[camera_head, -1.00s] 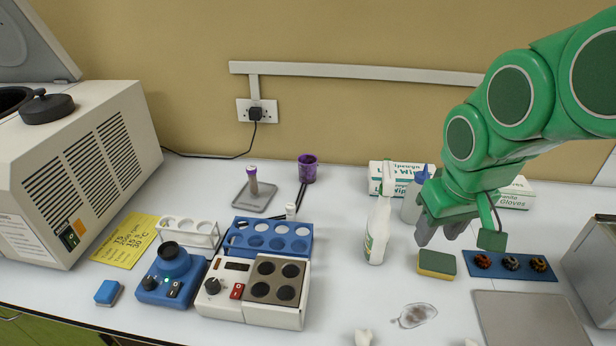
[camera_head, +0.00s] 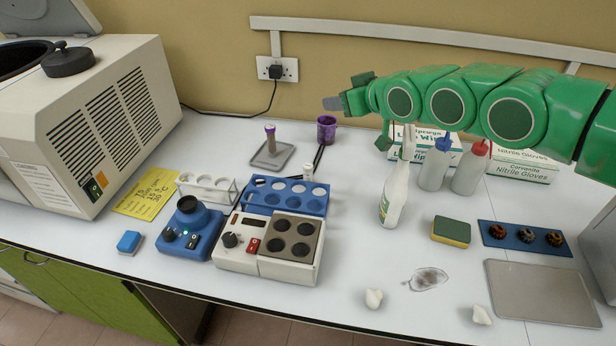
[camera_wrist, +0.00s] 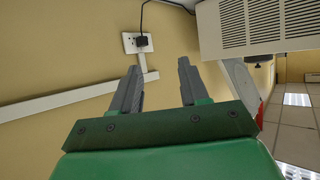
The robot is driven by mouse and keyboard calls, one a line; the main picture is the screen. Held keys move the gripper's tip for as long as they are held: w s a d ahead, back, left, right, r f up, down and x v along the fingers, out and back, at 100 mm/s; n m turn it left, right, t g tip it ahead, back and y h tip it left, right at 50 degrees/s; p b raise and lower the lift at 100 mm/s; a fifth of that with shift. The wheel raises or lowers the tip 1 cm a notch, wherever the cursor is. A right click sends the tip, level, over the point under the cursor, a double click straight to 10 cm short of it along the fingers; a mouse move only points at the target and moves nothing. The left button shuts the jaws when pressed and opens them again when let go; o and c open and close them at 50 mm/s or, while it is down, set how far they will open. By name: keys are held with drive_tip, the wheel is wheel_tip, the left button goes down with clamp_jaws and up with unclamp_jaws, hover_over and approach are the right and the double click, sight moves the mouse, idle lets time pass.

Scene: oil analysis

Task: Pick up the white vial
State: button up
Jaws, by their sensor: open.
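A small white vial (camera_head: 307,172) stands upright at the back right of the blue rack (camera_head: 287,205) in the head view. Its lower part is hidden by the rack, so I cannot tell whether it sits in a hole or behind. My gripper (camera_head: 334,103) is raised above the table near the back wall, pointing left, above and slightly right of the vial and apart from it. In the wrist view my gripper (camera_wrist: 160,82) shows two spread fingers with nothing between them. The vial is out of the wrist view.
A purple cup (camera_head: 327,129) is behind the vial. A hotplate unit (camera_head: 268,248) is in front of the rack. A white spray bottle (camera_head: 394,195) stands to the right. A wall socket (camera_head: 277,70) is at the back.

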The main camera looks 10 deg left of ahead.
drive_tip(key=a+y, duration=0.1)
drive_tip(key=a, duration=0.1)
approach(310, 167)
drive_tip(key=shift+a+f+t, duration=0.3)
drive_tip(key=shift+a+f, duration=0.3)
drive_tip(key=shift+f, duration=0.05)
drive_tip(key=shift+x, duration=1.15)
drive_tip(key=shift+r+x, duration=0.1)
drive_tip(key=shift+x, duration=1.3)
drive_tip(key=shift+r+x, duration=0.15)
drive_tip(key=shift+x, duration=1.2)
drive_tip(key=shift+w, duration=0.2)
drive_tip(key=shift+d, duration=0.1)
drive_tip(key=c, duration=0.8)
drive_tip(key=shift+r, duration=0.1)
